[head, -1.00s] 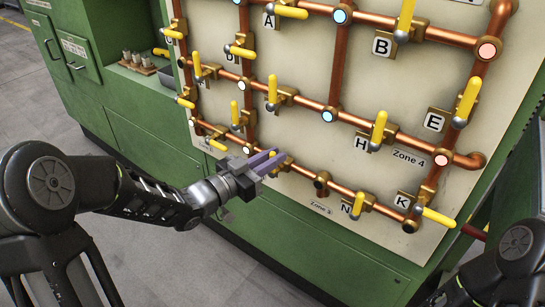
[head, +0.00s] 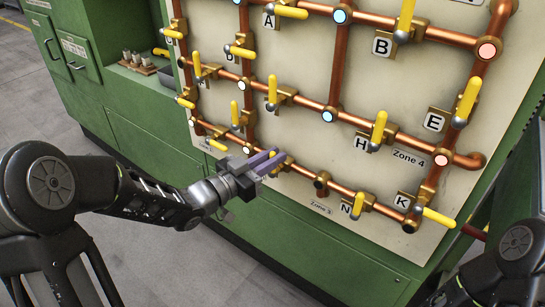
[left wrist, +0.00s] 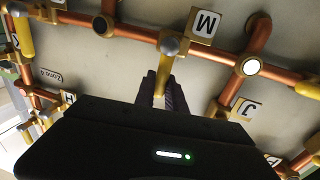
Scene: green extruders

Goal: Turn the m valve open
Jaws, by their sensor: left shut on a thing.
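The M valve shows in the left wrist view, beside its upside-down M label (left wrist: 205,25). Its yellow handle (left wrist: 161,72) points down in that picture from a round grey hub, between the two dark fingers of my left gripper (left wrist: 160,95). The left gripper is shut on this handle. In the head view my left gripper (head: 267,164), with purple fingers, is at the lowest copper pipe, and hides most of the M valve and its label. Only part of my right arm shows at the lower right; its gripper is out of view.
The H valve (head: 378,131) is above right. In the left wrist view the J label (left wrist: 248,108) is close by. Open floor lies below the green cabinet (head: 300,237).

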